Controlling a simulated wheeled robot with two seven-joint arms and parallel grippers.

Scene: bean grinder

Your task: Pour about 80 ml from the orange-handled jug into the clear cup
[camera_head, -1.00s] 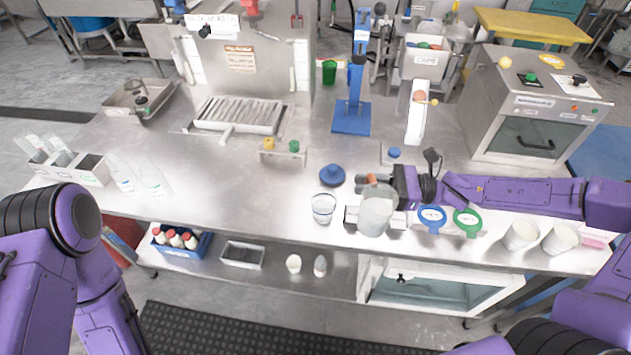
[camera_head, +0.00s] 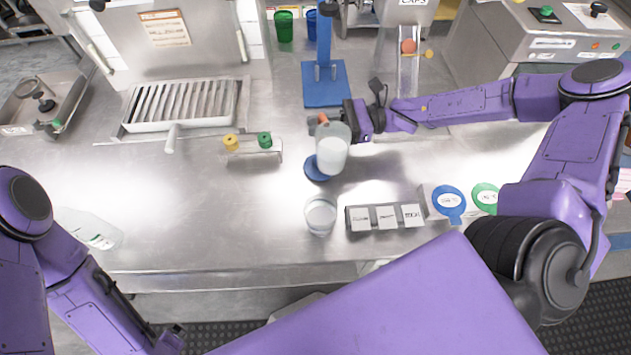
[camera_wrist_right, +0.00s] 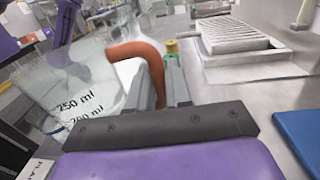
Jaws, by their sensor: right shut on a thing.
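The clear jug (camera_head: 332,154) with its orange handle (camera_head: 323,119) is held by my right gripper (camera_head: 346,118). Pale contents show in it in the head view. In the right wrist view the jug (camera_wrist_right: 65,85) shows 250 ml and 200 ml marks, and the orange handle (camera_wrist_right: 138,52) is between the fingers (camera_wrist_right: 160,85). The clear cup (camera_head: 320,214) stands on the table in front of the jug, apart from it. I cannot tell its contents. The dark end of my left arm (camera_head: 170,339) is low at the left; its fingers are unclear.
A blue knobbed disc (camera_head: 315,168) is partly hidden below the jug. A row of labelled blocks (camera_head: 386,217) and a blue round tag (camera_head: 449,201) are right of the cup. A small rack (camera_head: 252,152) holds yellow and green pieces.

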